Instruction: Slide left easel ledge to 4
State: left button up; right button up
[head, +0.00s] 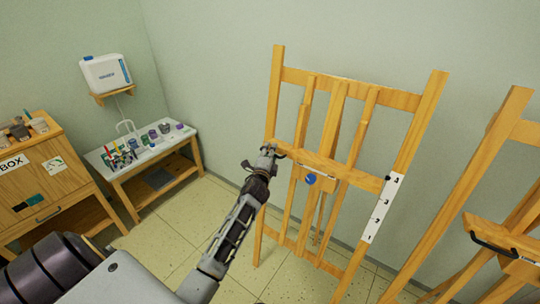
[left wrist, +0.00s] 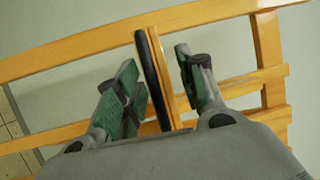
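The left easel (head: 428,110) is wooden and stands against the wall. Its ledge (head: 350,174) crosses the frame, with its right end close to, perhaps slightly below, the 4 on the white number strip (head: 382,208). A blue round knob (head: 311,179) sits under the ledge's middle. My left gripper (head: 270,152) is near the ledge's left part. In the left wrist view its green-padded fingers (left wrist: 160,88) are apart, with a dark bar (left wrist: 147,65) and a wooden edge between them. A gap shows on the right side; contact on the left is unclear. My right gripper is not visible.
Another easel (head: 505,115) with a black-handled ledge stands close on the right. A white table (head: 163,155) with paint jars and a wooden cabinet (head: 60,178) are at left. Tiled floor (head: 180,225) between them and the left easel is clear.

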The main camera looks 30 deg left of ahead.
pick_arm(q)
jog(key=shift+r, duration=0.2)
jog(key=shift+f, duration=0.1)
jog(key=shift+s+d+f, duration=0.1)
jog(key=v, duration=1.1)
jog(key=shift+s, duration=0.35)
dwell(0.3)
dwell(0.5)
